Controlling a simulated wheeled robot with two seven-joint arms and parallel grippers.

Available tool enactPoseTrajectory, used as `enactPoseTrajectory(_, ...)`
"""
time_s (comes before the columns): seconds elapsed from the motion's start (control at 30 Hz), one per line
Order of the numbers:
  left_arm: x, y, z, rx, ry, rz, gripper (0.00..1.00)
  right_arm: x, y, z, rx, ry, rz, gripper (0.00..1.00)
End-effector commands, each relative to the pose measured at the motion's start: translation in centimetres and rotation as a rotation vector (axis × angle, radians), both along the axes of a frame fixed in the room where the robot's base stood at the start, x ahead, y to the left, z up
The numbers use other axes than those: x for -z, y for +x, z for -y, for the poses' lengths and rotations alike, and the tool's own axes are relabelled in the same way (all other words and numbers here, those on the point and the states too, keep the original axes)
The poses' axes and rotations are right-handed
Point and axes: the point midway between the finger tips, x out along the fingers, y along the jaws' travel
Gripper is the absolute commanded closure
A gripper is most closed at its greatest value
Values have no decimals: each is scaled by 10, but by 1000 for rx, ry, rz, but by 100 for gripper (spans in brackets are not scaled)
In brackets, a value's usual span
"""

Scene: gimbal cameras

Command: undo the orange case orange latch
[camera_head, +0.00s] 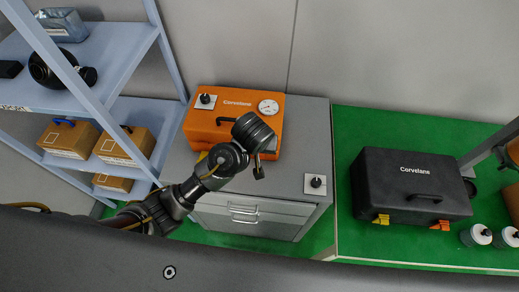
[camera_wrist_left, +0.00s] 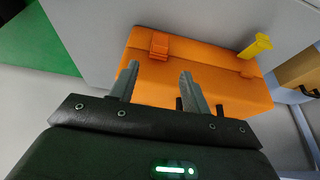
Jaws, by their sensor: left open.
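The orange case (camera_head: 225,118) lies on top of a grey cabinet, partly hidden by my left arm. In the left wrist view the case (camera_wrist_left: 215,83) shows its orange latch (camera_wrist_left: 160,45) lying close against its face. A yellow latch (camera_wrist_left: 256,45) on the same case sticks out from it. My left gripper (camera_wrist_left: 160,71) is open and empty, its two fingers pointing at the case just short of the orange latch. In the head view my left gripper (camera_head: 258,171) is at the case's front right, where the orange latch is hidden. My right gripper is not in view.
The grey cabinet (camera_head: 290,200) has a small plate with a black knob (camera_head: 316,182) on its top. A black case (camera_head: 410,185) with yellow and orange latches stands on a green surface (camera_head: 350,125) at right. Blue shelves (camera_head: 120,60) with cartons stand at left.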

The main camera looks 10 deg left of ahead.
Motion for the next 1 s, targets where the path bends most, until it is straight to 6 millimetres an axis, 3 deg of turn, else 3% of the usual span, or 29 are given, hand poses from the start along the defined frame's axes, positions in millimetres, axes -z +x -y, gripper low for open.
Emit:
enactPoseTrajectory(0.2, 36, 15, 0, -1, 2, -4, 53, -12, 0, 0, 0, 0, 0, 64)
enactPoseTrajectory(0.4, 60, 25, 0, -1, 0, -2, 53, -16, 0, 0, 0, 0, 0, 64)
enactPoseTrajectory(0.8, 68, 28, 0, -1, -1, 0, 53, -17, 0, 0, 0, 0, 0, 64)
enactPoseTrajectory(1.0, 68, 28, 0, 0, -1, 0, 78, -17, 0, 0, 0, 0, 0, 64)
